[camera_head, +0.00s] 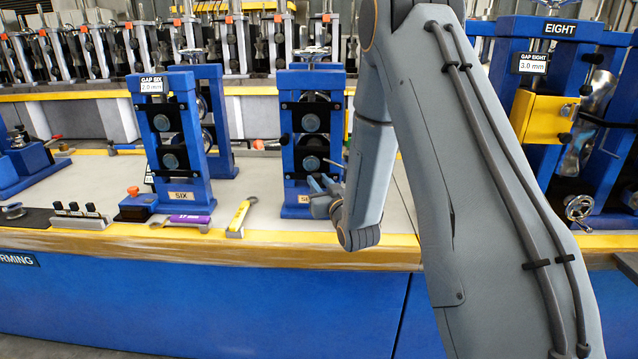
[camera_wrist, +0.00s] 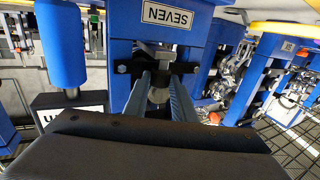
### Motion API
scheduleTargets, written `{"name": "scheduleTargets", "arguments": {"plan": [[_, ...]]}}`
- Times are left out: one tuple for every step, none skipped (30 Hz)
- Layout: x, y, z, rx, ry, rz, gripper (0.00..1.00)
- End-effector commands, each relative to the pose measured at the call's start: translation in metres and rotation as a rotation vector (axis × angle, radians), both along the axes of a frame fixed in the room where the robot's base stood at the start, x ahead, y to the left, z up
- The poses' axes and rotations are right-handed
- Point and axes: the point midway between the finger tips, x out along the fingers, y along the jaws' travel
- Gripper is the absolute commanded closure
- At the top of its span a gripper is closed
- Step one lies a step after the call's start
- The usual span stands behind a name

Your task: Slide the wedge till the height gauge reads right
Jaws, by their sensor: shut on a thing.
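My gripper (camera_head: 322,190) is at the front of the blue stand marked SEVEN (camera_head: 308,125), low down near its name plate. In the wrist view its two grey-blue fingers (camera_wrist: 160,100) are closed around a small grey metal piece (camera_wrist: 158,93). This piece sits by a black bracket under the SEVEN plate (camera_wrist: 166,15). I cannot tell whether it is part of the wedge. A dark box with a partly hidden white label (camera_wrist: 76,112) lies left of the fingers. I cannot make out a height gauge reading.
Blue stand SIX (camera_head: 170,140) carries a 2.0 mm sign. Stand EIGHT, right of my arm, has a 3.0 mm sign (camera_head: 533,63). A yellow tool (camera_head: 240,216) and a purple one (camera_head: 186,219) lie near the bench's yellow front edge (camera_head: 200,245). A blue cylinder (camera_wrist: 60,45) stands left of the fingers.

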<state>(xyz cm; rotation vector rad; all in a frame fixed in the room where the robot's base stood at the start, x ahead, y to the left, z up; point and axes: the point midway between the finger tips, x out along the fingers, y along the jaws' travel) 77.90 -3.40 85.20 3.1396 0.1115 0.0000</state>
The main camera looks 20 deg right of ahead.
Motion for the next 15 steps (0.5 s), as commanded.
{"name": "scheduleTargets", "arguments": {"plan": [[-0.0032,0.0013,-0.0002,0.000,0.001,0.001,1.00],[-0.0057,0.0021,-0.0002,0.000,0.001,0.001,1.00],[-0.0084,0.0029,-0.0005,0.000,0.002,0.000,1.00],[-0.0089,0.0030,-0.0005,0.000,0.002,0.000,1.00],[-0.0086,0.0028,-0.0004,0.000,0.002,0.000,1.00],[-0.0083,0.0027,-0.0004,0.000,0.001,0.000,1.00],[-0.0083,0.0026,-0.0004,0.000,0.001,0.000,1.00],[-0.0082,0.0026,-0.0004,0.000,0.001,0.000,1.00],[-0.0082,0.0026,-0.0004,0.000,0.001,0.000,1.00],[-0.0082,0.0026,-0.0004,0.000,0.001,0.000,0.75],[-0.0082,0.0026,-0.0004,0.000,0.001,0.000,0.70],[-0.0082,0.0026,-0.0003,0.000,0.001,0.000,0.63],[-0.0082,0.0026,-0.0003,0.000,0.001,0.000,0.58],[-0.0081,0.0026,-0.0003,0.000,0.001,0.000,0.57],[-0.0081,0.0026,-0.0003,0.000,0.001,0.000,0.57]]}}
